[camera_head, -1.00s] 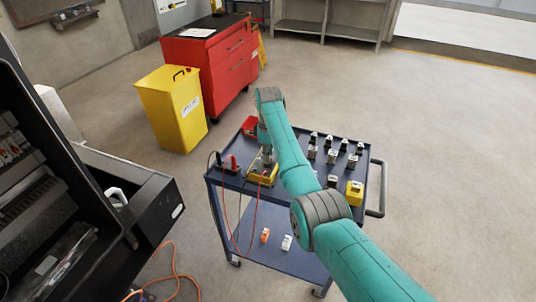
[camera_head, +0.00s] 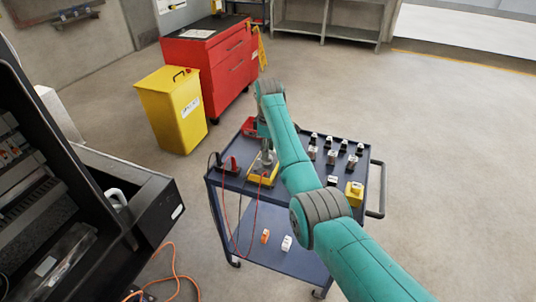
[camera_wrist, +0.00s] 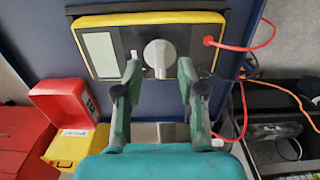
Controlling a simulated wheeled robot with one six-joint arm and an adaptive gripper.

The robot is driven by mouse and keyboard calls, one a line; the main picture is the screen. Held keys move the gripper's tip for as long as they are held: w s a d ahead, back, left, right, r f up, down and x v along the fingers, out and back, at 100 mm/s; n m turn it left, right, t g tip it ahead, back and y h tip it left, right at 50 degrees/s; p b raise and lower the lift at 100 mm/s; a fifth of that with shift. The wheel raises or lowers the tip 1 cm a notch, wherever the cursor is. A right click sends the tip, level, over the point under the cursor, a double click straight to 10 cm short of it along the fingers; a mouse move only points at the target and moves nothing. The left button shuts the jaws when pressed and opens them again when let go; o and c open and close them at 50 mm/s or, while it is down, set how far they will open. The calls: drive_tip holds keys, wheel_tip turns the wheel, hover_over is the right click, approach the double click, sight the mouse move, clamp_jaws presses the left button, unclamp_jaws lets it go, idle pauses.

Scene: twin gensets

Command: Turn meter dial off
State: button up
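The meter is a yellow-framed box with a dark face, lying on the cart top (camera_head: 256,181). In the wrist view the meter (camera_wrist: 103,19) shows a pale display at left and a light grey round dial (camera_wrist: 160,54) in the middle. The dial's narrow end seems to point toward the bottom of the picture. My gripper (camera_wrist: 160,68) is open and empty, its fingertips on either side of the dial's lower part; I cannot tell if they touch it. In the head view my gripper (camera_head: 267,157) is above the meter, partly hidden by my arm.
Red and dark leads (camera_wrist: 238,46) leave the meter's right side. The blue cart (camera_head: 228,186) also carries several small parts and a yellow block (camera_head: 354,192). A black cabinet (camera_head: 160,212) stands left, a yellow bin (camera_head: 172,112) behind. Floor at right is clear.

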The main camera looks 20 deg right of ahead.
wheel_tip(320, 180, up, 9)
idle(0.3)
